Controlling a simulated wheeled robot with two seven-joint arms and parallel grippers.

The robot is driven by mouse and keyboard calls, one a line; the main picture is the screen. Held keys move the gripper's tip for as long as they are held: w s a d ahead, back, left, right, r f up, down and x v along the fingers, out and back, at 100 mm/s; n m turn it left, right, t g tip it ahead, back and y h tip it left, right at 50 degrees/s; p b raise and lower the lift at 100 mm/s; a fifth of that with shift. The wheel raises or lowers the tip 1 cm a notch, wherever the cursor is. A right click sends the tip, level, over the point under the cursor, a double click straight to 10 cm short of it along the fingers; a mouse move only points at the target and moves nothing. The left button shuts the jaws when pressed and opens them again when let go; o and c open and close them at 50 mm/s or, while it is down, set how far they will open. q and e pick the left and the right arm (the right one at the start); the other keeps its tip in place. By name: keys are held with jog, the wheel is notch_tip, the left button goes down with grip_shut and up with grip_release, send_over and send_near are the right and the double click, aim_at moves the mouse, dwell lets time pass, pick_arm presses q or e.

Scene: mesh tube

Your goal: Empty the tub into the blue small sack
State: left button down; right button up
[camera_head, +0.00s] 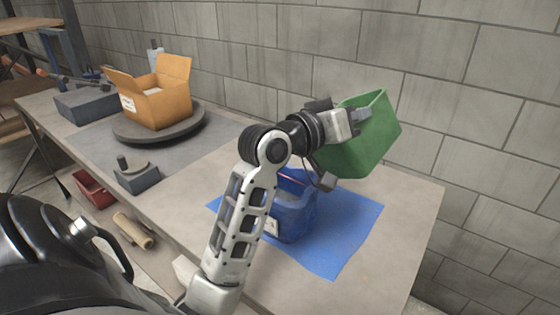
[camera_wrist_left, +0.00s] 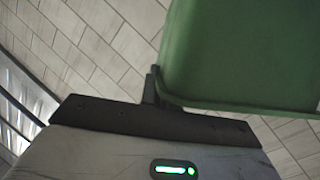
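My left gripper (camera_head: 358,117) is shut on the wall of the green tub (camera_head: 368,145) and holds it in the air, tilted, above and to the right of the blue small sack (camera_head: 295,212). The tub also fills the upper right of the left wrist view (camera_wrist_left: 240,50), where a dark finger of the gripper (camera_wrist_left: 152,88) shows at its edge. The tub's contents are hidden. The sack stands upright on a blue mat (camera_head: 340,240), partly behind my left forearm. I cannot tell what is inside it. My right gripper is not in view.
An open cardboard box (camera_head: 158,105) sits on a dark round turntable (camera_head: 190,128) at the back left of the table. A grey block (camera_head: 138,180) stands nearer. A red bin (camera_head: 92,190) lies lower left. A block wall runs behind. The table's right end (camera_head: 405,215) is clear.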

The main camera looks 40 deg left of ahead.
pick_arm(q)
jog(key=w+d+f+m+g+y+p, duration=0.2)
jog(key=w+d+f+m+g, duration=0.1)
jog(key=d+f, duration=0.6)
jog(key=shift+w+f+m+g+y, duration=0.3)
jog(key=shift+w+f+m, duration=0.2)
jog(key=shift+f+m, duration=0.7)
jog(key=shift+f, duration=0.1)
